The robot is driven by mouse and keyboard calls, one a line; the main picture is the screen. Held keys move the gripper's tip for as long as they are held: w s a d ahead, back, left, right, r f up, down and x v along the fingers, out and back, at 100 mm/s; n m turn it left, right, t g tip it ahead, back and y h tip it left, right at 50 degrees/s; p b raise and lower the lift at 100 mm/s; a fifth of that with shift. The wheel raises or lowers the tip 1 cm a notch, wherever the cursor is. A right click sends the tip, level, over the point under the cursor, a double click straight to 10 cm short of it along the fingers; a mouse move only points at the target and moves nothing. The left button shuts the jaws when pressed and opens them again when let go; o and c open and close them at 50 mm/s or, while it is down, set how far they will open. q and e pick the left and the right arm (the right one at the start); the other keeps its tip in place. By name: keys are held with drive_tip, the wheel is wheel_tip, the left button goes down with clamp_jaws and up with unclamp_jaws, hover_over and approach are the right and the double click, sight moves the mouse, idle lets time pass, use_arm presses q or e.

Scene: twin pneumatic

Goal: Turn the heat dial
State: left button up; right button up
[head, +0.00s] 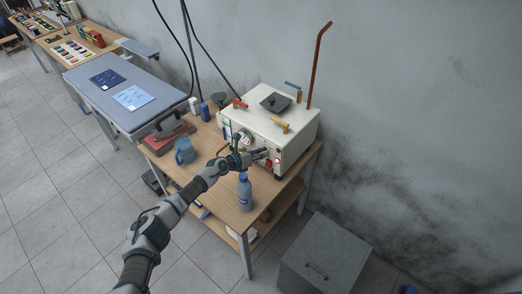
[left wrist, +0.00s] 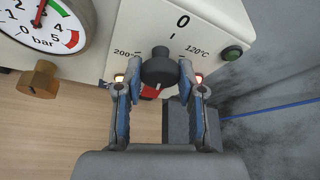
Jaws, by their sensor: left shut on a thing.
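The heat dial (left wrist: 158,68) is a black knob on the front of a cream machine (head: 290,133). In the left wrist view, the labels 0, 200°C and 120°C are printed around the dial. A small pale mark shows on the dial's lower side in that view. My left gripper (head: 264,154) reaches the machine's front panel. In the left wrist view, the left gripper's fingers (left wrist: 158,76) are shut on the dial, one on each side. The head view does not show the dial clearly behind the gripper. My right gripper is not in view.
A pressure gauge (left wrist: 40,20) and a brass fitting (left wrist: 38,80) sit left of the dial. A green button (left wrist: 232,53) is to its right. A blue bottle (head: 244,192) and blue mug (head: 184,151) stand on the wooden table near my arm. A grey cabinet (head: 325,258) stands right.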

use_arm(q)
drive_tip(key=shift+w+a+r+p, duration=0.1)
drive_tip(key=shift+w+a+p, duration=0.05)
drive_tip(key=shift+a+p, duration=0.2)
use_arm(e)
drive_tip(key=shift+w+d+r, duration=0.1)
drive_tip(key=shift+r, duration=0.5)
use_arm(q)
drive_tip(key=shift+y, duration=0.3)
drive_tip(key=o, duration=1.1)
drive_tip(key=shift+r, duration=0.1)
drive_tip(key=shift+o, duration=0.2)
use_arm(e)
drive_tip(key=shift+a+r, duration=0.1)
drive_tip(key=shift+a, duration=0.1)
use_arm(q)
drive_tip(key=shift+a, duration=0.15)
